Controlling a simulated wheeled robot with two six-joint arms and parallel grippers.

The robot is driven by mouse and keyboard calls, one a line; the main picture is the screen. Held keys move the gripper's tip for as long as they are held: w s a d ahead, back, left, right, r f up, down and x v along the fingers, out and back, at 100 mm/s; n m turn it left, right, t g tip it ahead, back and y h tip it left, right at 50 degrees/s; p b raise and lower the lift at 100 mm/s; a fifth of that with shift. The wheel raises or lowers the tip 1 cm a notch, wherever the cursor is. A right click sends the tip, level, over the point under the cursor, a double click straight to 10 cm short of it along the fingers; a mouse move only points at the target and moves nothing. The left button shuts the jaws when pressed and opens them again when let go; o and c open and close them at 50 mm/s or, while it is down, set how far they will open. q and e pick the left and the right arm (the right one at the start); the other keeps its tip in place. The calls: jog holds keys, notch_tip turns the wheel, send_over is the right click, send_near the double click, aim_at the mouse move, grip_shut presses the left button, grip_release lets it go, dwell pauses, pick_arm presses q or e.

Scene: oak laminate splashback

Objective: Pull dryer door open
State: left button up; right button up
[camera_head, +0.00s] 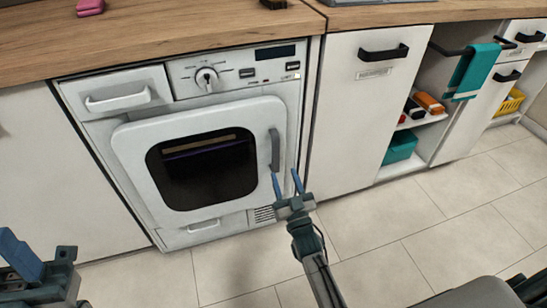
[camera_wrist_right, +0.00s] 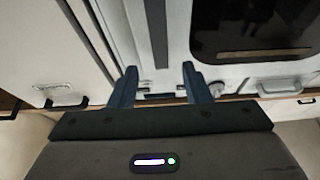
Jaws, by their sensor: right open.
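The white dryer (camera_head: 130,170) stands under the wooden counter. Its rounded door (camera_head: 235,115) has a dark window and looks shut. A dark upright handle (camera_head: 275,150) sits at the door's right edge. My right gripper (camera_head: 287,182) is open and empty, with its blue fingertips just below the handle's lower end in the picture. In the right wrist view the handle (camera_wrist_right: 159,30) lies ahead, between the lines of the two open fingers (camera_wrist_right: 158,80), and seems apart from them. My left gripper (camera_head: 25,260) is partly in view at the lower left; its opening cannot be judged.
A drawer (camera_head: 118,92) and a control panel with a knob (camera_head: 206,78) sit above the door. To the right are a white cabinet (camera_head: 355,120), an open shelf with a teal box (camera_head: 402,147), and a hanging teal towel (camera_head: 473,70). The tiled floor (camera_head: 410,235) in front is clear.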

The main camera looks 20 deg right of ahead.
aim_at(276, 152)
jog(key=b+x, duration=0.1)
jog(key=x, duration=0.8)
jog(key=shift+w, duration=0.2)
jog(key=shift+c, duration=0.2)
jog(key=shift+s, duration=0.1)
grip_shut()
